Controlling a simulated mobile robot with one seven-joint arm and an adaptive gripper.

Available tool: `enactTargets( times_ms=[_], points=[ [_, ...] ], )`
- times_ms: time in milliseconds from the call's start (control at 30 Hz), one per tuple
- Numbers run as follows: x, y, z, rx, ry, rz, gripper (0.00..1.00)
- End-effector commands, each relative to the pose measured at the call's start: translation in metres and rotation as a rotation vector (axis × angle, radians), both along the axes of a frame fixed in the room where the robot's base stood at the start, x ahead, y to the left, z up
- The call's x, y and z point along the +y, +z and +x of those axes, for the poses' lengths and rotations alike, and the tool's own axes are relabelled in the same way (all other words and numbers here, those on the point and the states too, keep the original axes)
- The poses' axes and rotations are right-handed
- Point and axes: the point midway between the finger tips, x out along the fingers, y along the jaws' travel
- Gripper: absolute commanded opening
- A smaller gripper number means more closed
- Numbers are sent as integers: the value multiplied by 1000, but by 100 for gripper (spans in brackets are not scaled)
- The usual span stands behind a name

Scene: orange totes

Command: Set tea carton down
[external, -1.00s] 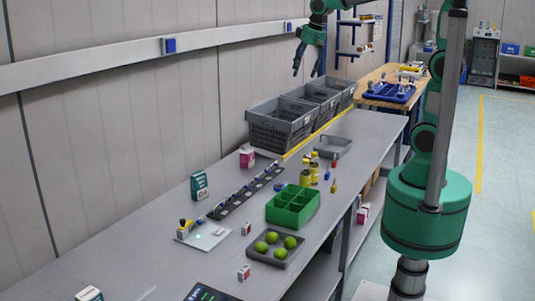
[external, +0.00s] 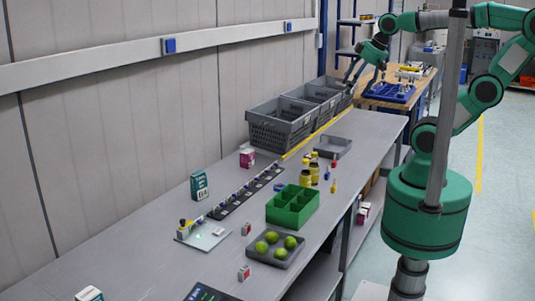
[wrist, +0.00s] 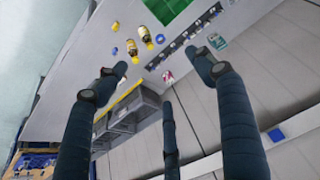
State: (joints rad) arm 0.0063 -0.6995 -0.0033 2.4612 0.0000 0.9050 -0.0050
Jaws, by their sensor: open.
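A teal and white carton (external: 199,186), which looks like the tea carton, stands upright on the grey bench near the wall. It also shows in the wrist view (wrist: 217,41) at the upper right, beyond a fingertip. A pink carton (external: 247,158) stands farther along the bench, close to the crates. My gripper (external: 352,76) is above the far end of the crate row, well away from both cartons. In the wrist view its dark fingers (wrist: 160,68) are spread wide with nothing between them.
Grey crates (external: 280,135) line the wall below and in front of my gripper. A shallow grey tray (external: 333,147), yellow bottles (external: 310,171), a green divided box (external: 292,207) and a tray of limes (external: 275,248) are on the bench. The near left bench is mostly clear.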

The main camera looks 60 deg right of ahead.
Motion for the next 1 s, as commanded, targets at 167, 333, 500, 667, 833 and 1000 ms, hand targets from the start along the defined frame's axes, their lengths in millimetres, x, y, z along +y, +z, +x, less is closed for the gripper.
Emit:
enactTargets(
  times_ms=[167,333,500,667,833,1000],
  points=[
    [2,-9,-16,-12,1,2,69],
    [2,-11,-18,-13,1,3,69],
    [2,-11,-18,-13,1,3,69],
    [2,-13,-18,-13,1,3,69],
    [2,-27,-18,-13,1,3,69],
    [2,-52,-18,-13,2,2,69]
  ],
)
